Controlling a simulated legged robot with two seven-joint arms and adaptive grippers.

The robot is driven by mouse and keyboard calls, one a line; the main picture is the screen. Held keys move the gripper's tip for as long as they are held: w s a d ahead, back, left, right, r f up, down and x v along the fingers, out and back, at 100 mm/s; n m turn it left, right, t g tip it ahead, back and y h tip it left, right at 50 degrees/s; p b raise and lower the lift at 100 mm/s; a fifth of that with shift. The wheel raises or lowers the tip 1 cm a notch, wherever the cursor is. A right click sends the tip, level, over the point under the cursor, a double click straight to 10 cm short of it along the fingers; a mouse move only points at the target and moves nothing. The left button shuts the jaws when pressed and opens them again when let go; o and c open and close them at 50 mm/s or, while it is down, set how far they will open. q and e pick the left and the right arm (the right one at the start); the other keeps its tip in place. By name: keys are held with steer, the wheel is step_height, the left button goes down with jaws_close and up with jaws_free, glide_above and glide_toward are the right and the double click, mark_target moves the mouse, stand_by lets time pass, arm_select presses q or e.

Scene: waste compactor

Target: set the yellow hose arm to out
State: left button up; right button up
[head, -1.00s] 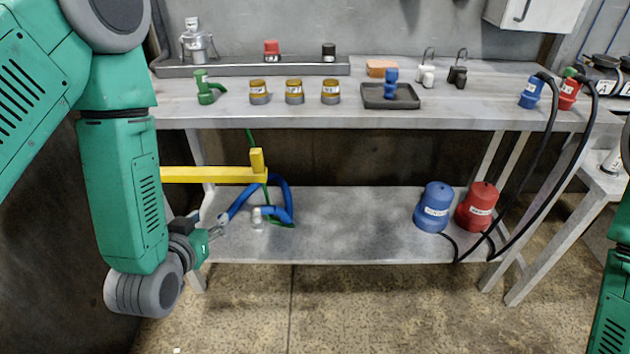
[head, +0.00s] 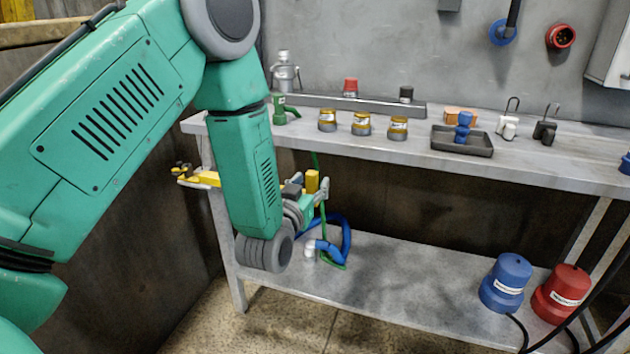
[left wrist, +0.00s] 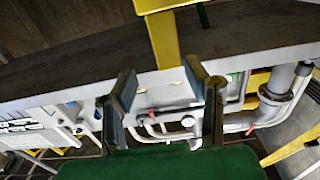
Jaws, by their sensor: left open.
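The yellow hose arm (head: 208,179) is a horizontal bar below the workbench top, at the left. My left arm hides its middle. Its upright yellow end block (head: 312,181) shows at my left gripper (head: 309,189). In the left wrist view, the yellow post (left wrist: 163,38) comes down from the top between the two spread fingers of the open gripper (left wrist: 162,75). Gaps show on both sides of it, and I see no grip on it. A blue hose (head: 345,240) and a green line hang below the arm. My right gripper is out of view.
The workbench top (head: 360,139) above carries a green fitting (head: 279,109), several yellow-banded caps and a dark tray (head: 484,143). The lower shelf (head: 400,283) holds a blue plug (head: 505,284) and a red plug (head: 562,294). A dark wall stands at the left.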

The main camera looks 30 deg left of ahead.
mark_target(312, 178)
arm_select(q)
steer(key=w, duration=0.1)
steer(key=w+a, duration=0.2)
steer(key=shift+w+f+b, duration=0.25)
steer(key=shift+b, duration=0.05)
steer(key=shift+a+f, duration=0.1)
steer(key=shift+a, duration=0.4)
steer(key=shift+d, duration=0.15)
steer(key=shift+d+r, duration=0.25)
steer(key=shift+d, duration=0.35)
jaws_close()
